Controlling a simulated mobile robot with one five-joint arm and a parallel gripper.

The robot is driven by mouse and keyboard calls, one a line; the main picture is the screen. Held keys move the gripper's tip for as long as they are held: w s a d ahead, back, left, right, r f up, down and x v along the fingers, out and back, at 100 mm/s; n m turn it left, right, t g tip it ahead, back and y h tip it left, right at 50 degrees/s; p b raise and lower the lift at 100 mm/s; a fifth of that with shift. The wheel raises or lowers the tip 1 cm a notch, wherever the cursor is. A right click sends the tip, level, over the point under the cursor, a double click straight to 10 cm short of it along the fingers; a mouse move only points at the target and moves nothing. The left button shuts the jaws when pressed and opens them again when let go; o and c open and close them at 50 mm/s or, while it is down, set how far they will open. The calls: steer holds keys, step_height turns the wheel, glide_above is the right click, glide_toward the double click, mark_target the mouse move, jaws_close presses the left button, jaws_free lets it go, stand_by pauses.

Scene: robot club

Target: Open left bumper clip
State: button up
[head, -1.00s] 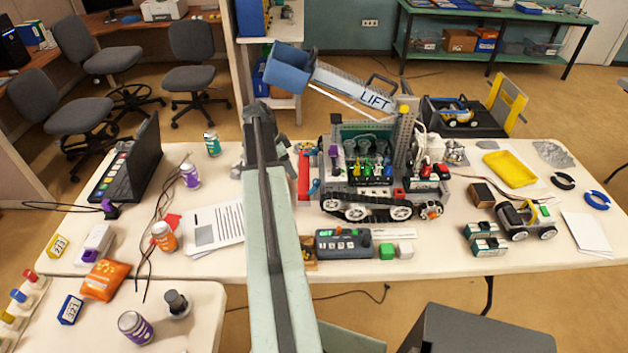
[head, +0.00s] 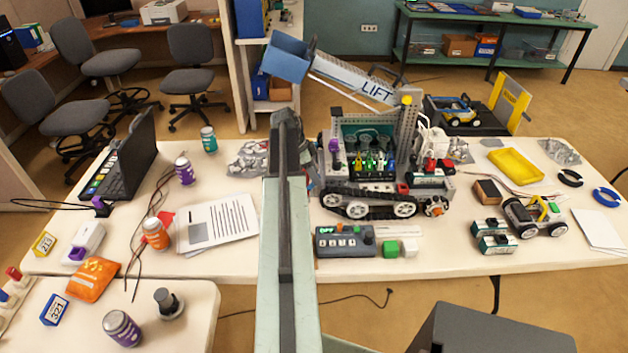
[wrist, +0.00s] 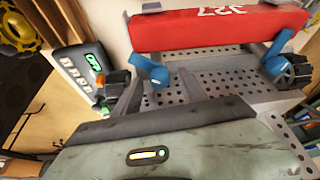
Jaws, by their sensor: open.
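In the wrist view a red bumper (wrist: 215,27) with white digits lies across the top. A blue clip (wrist: 150,70) is at its left end, and another blue clip (wrist: 277,47) is at its right. Both stand above a grey perforated plate (wrist: 215,72). My gripper (wrist: 160,90) is open, its fingers close to the left blue clip; whether they touch it I cannot tell. In the head view my arm hides the bumper, the clips and the gripper. The robot with the LIFT arm (head: 362,165) stands just right of my arm.
A grey control box (head: 345,242) lies in front of the tracked robot; it also shows in the wrist view (wrist: 80,75). Papers (head: 217,222) lie left of my arm.

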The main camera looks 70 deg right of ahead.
steer(key=shift+r, duration=0.1)
steer(key=shift+c, duration=0.3)
jaws_close()
steer(key=n, duration=0.1)
steer(key=n+h, duration=0.1)
steer(key=shift+s+a+n, duration=0.1)
steer(key=shift+a+n, duration=0.1)
steer(key=shift+n, duration=0.2)
steer(key=shift+s+n+t+h, duration=0.15)
steer(key=shift+n+t, duration=0.35)
steer(key=shift+n, duration=0.6)
steer(key=shift+w+n+t+h, duration=0.1)
steer(key=shift+n+t+h, duration=0.3)
steer(key=shift+n, duration=0.7)
